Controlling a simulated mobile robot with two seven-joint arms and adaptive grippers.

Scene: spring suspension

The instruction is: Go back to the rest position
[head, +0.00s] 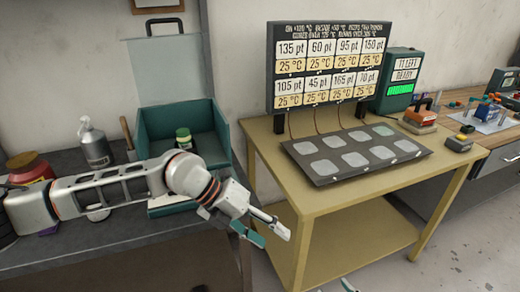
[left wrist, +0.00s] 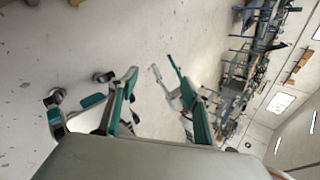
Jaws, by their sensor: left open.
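My left arm comes in from the left in the head view, above the dark bench. My left gripper (head: 268,234) is open and empty, in front of the yellow table's left front corner. In the left wrist view its two teal-backed fingers (left wrist: 153,78) are spread apart, with only floor and distant room between them. A small teal and white tip (head: 348,286) shows at the bottom edge of the head view; it looks like part of my right gripper, mostly cut off.
The yellow table (head: 325,200) bears a dark plate with pale pads (head: 355,154), beneath a display board (head: 328,62). A green device (head: 398,80) stands at its back. The dark bench (head: 110,243) holds a teal open box (head: 153,123), a spray bottle (head: 95,145) and jars.

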